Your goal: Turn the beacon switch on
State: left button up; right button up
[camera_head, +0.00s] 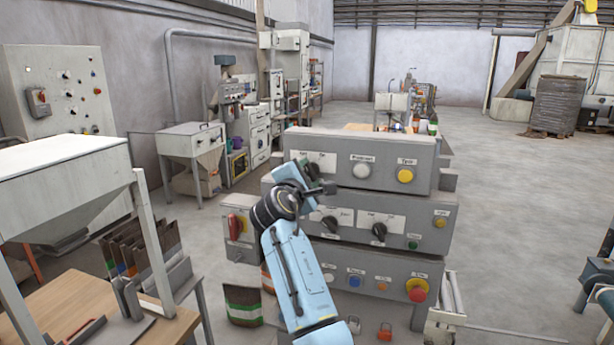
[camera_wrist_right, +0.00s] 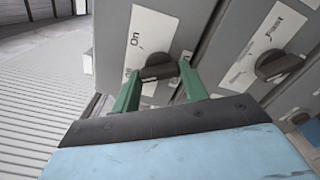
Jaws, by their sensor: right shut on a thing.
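The console (camera_head: 390,178) is a stack of grey control boxes. The switch between my right fingers is a dark rotary knob (camera_wrist_right: 158,66) on a white plate (camera_wrist_right: 150,30) marked "On"; a beacon name is not readable. In the head view its plate (camera_head: 318,158) is at the left of the top box, and my gripper hides the knob. My right gripper (camera_head: 322,188) is at the front of that box. In the wrist view its green fingers (camera_wrist_right: 158,72) are shut on the knob, one on each side. Which mark the knob points to is unclear. My left gripper is out of view.
A second dark knob (camera_wrist_right: 279,65) sits close by on the box below. White and yellow buttons (camera_head: 405,175) are to the right on the top box. A red emergency stop (camera_head: 417,291) is on the bottom box. A wooden table (camera_head: 85,300) stands at left.

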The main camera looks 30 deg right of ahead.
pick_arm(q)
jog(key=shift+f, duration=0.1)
pick_arm(e)
jog(key=m+b, duration=0.3)
jog(key=m, duration=0.3)
pick_arm(q)
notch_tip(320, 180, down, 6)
jog(key=b, duration=0.3)
pick_arm(e)
jog(key=m, duration=0.5)
jog(key=shift+m, duration=0.4)
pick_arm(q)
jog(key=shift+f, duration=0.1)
pick_arm(e)
jog(key=shift+r, duration=0.1)
jog(key=o, duration=1)
